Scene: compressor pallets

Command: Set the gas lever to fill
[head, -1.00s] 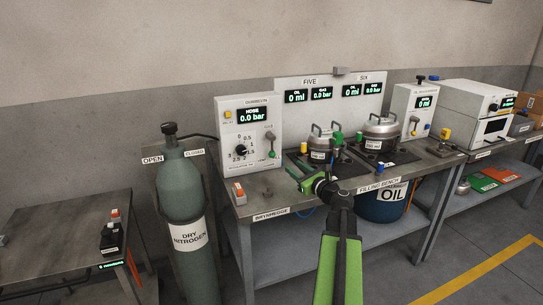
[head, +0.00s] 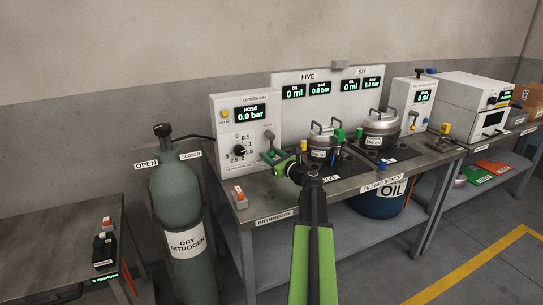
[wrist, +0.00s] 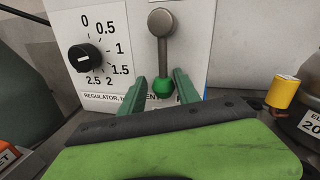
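The gas lever is a grey metal arm (wrist: 162,50) with a green knob (wrist: 164,86) on the front of the white regulator panel (head: 227,143). In the wrist view it hangs nearly straight down from its round pivot. A label by the knob is partly covered; the letters "ENT" show. My gripper (wrist: 168,88) is open, with one green finger on each side of the knob. Contact between fingers and knob cannot be told. In the head view my gripper (head: 273,158) is in front of the panel's lower right and partly hides the lever.
A black regulator dial (wrist: 84,57) is left of the lever. A red switch box (head: 239,197) stands on the bench's left end. A lidded metal pot (head: 321,141) and a yellow-capped fitting (wrist: 285,91) are close on the right. The green nitrogen cylinder (head: 178,191) stands left of the bench.

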